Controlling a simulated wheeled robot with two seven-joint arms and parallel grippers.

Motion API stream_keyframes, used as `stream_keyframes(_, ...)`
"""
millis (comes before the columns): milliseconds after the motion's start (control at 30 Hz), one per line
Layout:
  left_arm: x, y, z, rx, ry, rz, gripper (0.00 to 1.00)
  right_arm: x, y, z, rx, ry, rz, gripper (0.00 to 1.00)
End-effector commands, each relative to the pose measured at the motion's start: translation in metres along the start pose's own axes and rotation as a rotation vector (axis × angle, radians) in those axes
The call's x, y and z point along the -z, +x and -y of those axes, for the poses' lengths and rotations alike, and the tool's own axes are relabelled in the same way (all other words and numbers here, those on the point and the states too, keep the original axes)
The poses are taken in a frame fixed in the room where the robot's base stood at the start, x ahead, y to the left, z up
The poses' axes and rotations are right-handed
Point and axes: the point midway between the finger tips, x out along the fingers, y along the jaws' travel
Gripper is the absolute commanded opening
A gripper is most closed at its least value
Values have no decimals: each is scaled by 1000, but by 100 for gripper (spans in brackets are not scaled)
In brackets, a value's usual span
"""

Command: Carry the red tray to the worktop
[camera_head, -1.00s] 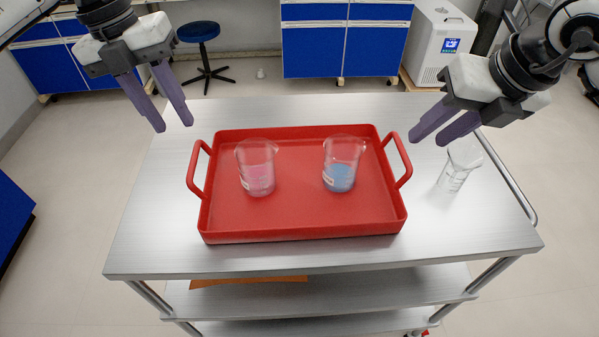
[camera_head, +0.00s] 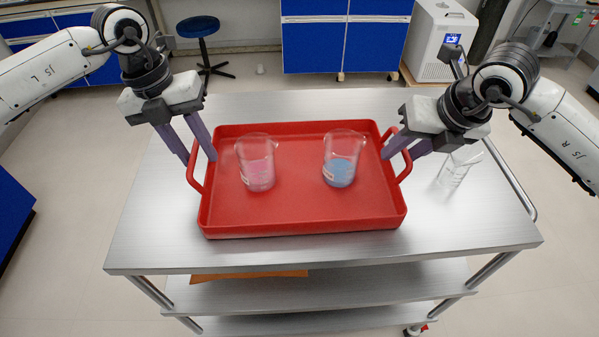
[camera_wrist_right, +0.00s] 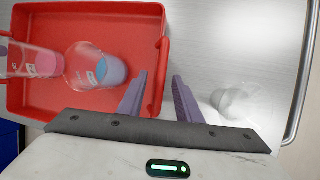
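The red tray (camera_head: 300,221) lies on the steel cart, with a raised handle at each short side. In it stand a beaker of pink liquid (camera_head: 257,174) at left and a beaker of blue liquid (camera_head: 341,171) at right. My left gripper (camera_head: 199,158) is open at the tray's left handle, its fingers apart on either side of it. My right gripper (camera_head: 397,150) is open at the right handle. In the right wrist view the right gripper (camera_wrist_right: 159,84) has its fingers apart, with the tray's right wall and handle (camera_wrist_right: 163,60) near the left finger.
An empty glass beaker (camera_head: 455,170) stands to the right of the tray, close to my right gripper. A blue stool (camera_head: 200,40), blue cabinets (camera_head: 345,45) and a white machine (camera_head: 440,40) stand behind.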

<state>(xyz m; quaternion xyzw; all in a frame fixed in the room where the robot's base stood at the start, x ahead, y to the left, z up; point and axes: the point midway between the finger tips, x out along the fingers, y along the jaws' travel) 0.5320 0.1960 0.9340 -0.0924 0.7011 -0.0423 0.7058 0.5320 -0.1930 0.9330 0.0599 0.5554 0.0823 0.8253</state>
Motion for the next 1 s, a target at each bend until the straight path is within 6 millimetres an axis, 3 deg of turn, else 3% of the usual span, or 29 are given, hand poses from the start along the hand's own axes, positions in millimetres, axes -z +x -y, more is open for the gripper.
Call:
stream_keyframes(300,0,2,0,0,0,0,32,0,2,0,0,0,-1,32)
stream_keyframes(500,0,2,0,0,0,0,0,0,2,0,0,0,0,0)
stream_keyframes(1000,-1,-5,2,2,0,2,0,-3,-4,-2,-1,-1,3,0)
